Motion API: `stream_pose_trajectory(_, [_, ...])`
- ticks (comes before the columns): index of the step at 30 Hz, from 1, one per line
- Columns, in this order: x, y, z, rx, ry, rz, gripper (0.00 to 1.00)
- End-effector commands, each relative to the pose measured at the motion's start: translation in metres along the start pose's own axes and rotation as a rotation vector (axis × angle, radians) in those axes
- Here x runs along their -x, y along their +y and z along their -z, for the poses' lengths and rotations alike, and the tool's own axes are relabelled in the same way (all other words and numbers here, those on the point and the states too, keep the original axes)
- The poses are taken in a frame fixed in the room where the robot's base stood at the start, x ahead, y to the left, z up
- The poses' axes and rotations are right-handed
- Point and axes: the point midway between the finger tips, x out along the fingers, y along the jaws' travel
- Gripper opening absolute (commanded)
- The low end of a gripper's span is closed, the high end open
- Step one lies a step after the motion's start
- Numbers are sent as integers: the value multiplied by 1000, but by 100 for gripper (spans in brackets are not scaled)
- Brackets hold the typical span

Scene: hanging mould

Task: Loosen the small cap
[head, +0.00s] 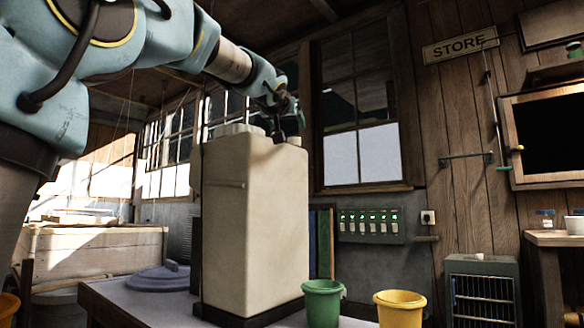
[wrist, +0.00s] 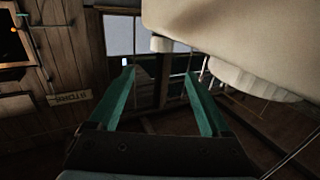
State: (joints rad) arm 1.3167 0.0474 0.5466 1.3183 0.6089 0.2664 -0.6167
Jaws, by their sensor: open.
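A tall beige container (head: 255,220) stands upright on a dark base on the table. On its top are a wide pale cap (head: 238,129) at the left and a small cap (head: 294,140) at the right. My gripper (head: 288,132) is just above the container's top near the small cap and partly blocks the view of it. In the wrist view the scene is upside down. There the small cap (wrist: 162,44) lies in line with the gap between my open, empty fingers (wrist: 160,76), beyond their tips. The wide cap (wrist: 255,80) is to the right, beside one finger.
A green bucket (head: 322,304) and a yellow bucket (head: 400,309) stand right of the container. A blue-grey lid (head: 158,279) lies on the table (head: 120,300) at left. A switch panel (head: 370,226) and window (head: 360,110) are behind. Space above the container's right side is open.

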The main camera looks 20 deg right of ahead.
Motion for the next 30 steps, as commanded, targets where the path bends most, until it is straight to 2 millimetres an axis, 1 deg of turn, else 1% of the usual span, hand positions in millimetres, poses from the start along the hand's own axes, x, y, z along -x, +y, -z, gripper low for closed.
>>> stream_pose_trajectory(1, [1, 1, -10, 1, 4, -2, 82])
stream_pose_trajectory(5, [0, 2, -11, 1, 5, -3, 82])
stream_pose_trajectory(8, [-7, 2, -9, 0, 4, -2, 82])
stream_pose_trajectory(11, [-20, 2, -6, -1, 2, -1, 82])
stream_pose_trajectory(21, [-79, 0, -6, -2, 2, 1, 82])
stream_pose_trajectory(25, [-96, 0, -7, -1, 4, 1, 82])
stream_pose_trajectory(30, [-106, 1, -9, 1, 4, -1, 82])
